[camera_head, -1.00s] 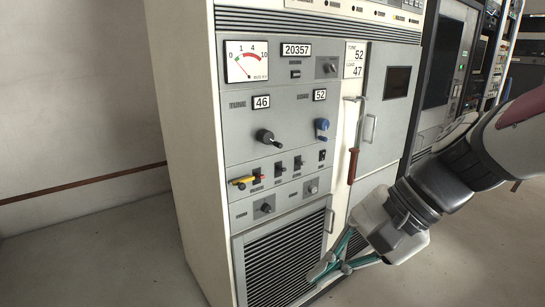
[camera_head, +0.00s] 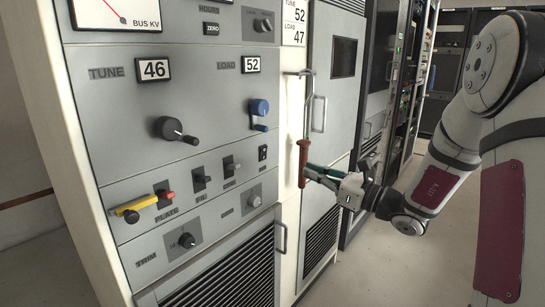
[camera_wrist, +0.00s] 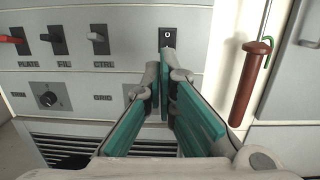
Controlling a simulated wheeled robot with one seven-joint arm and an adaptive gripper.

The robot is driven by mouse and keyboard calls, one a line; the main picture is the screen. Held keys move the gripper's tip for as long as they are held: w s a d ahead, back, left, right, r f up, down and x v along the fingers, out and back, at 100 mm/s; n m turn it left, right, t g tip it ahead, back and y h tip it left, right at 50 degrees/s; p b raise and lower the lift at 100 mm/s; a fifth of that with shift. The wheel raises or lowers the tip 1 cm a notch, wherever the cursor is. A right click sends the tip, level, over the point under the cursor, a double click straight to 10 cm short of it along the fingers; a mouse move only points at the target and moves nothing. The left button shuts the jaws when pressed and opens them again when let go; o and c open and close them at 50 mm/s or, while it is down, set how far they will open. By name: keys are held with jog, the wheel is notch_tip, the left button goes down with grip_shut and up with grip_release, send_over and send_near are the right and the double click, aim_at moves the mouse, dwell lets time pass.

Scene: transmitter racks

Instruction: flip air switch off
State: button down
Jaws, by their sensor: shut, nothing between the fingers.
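A small black rocker switch (camera_head: 262,153) sits at the right end of the switch row on the grey panel. I take it for the air switch, though its label is not readable. In the wrist view this black switch (camera_wrist: 167,37) shows a white mark on its upper part. My gripper (camera_head: 307,172) has teal fingers and is shut and empty, right of the switch and behind the red-brown handle in the head view. In the wrist view my fingertips (camera_wrist: 164,72) are just below the switch and partly cover its lower end. I cannot tell whether they touch it.
A red-brown handle (camera_head: 303,163) hangs close to my fingers; it also shows in the wrist view (camera_wrist: 249,85). A door handle (camera_head: 319,114) stands out above. Floor at right is clear.

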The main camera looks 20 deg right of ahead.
aim_at(265, 150)
jog(key=shift+w+d+f, duration=0.15)
jog(key=shift+w+d, duration=0.2)
jog(key=shift+d, duration=0.15)
jog(key=b+x, duration=0.2)
jog(key=x, duration=1.1)
jog(key=shift+w+a, duration=0.2)
jog(key=shift+w, duration=0.25)
jog(key=shift+a, duration=0.1)
